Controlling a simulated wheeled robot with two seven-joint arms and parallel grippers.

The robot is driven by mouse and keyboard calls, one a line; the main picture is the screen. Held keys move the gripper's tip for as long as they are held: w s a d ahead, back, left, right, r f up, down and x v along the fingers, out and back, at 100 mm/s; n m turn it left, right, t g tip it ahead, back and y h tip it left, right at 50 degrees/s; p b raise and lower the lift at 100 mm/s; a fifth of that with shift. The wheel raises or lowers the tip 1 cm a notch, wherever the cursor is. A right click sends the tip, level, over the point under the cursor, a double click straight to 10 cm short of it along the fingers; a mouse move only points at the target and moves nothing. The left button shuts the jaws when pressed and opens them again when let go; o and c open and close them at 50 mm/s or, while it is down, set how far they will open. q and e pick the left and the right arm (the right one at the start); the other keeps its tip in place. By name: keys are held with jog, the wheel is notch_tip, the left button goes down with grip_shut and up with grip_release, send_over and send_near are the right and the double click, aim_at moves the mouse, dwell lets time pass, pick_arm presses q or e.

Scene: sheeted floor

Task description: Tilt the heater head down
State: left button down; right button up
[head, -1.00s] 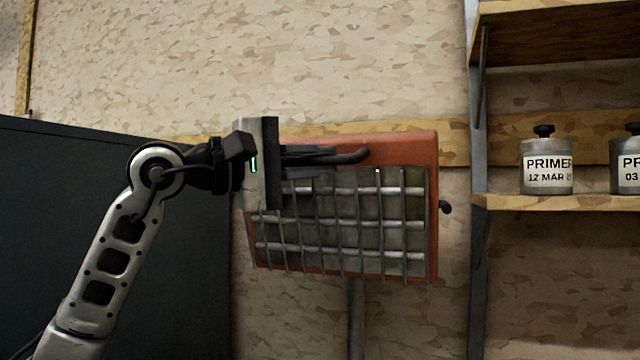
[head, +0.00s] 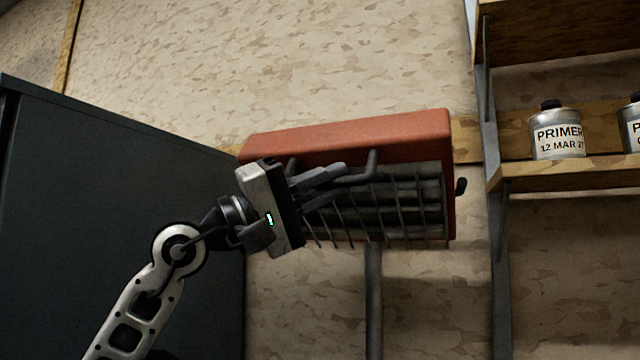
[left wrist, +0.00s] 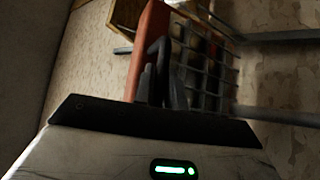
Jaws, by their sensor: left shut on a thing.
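The heater head (head: 350,135) is a red-orange box with a dark wire grille (head: 410,205) on its front, carried on a grey post (head: 374,300). Its top now faces me and the grille is tilted downward. A dark bent handle (head: 371,165) runs along the upper front edge. My left gripper (head: 330,175) is at the front left of the head, its fingers shut on the handle. In the left wrist view, the fingers (left wrist: 162,90) meet the handle beside the red housing (left wrist: 148,45) and grille (left wrist: 212,75). My right gripper does not show.
A dark cabinet (head: 110,220) stands at the left, close to my left arm. A wooden shelf (head: 575,172) with primer cans (head: 557,132) is at the right. A patterned board wall is behind the heater.

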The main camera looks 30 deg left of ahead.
pick_arm(q)
jog(key=shift+f, duration=0.2)
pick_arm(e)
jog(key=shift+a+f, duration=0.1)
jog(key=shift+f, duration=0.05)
pick_arm(q)
jog(key=c, duration=1.5)
grip_release()
jog(key=shift+w, duration=0.1)
jog(key=shift+o, duration=0.2)
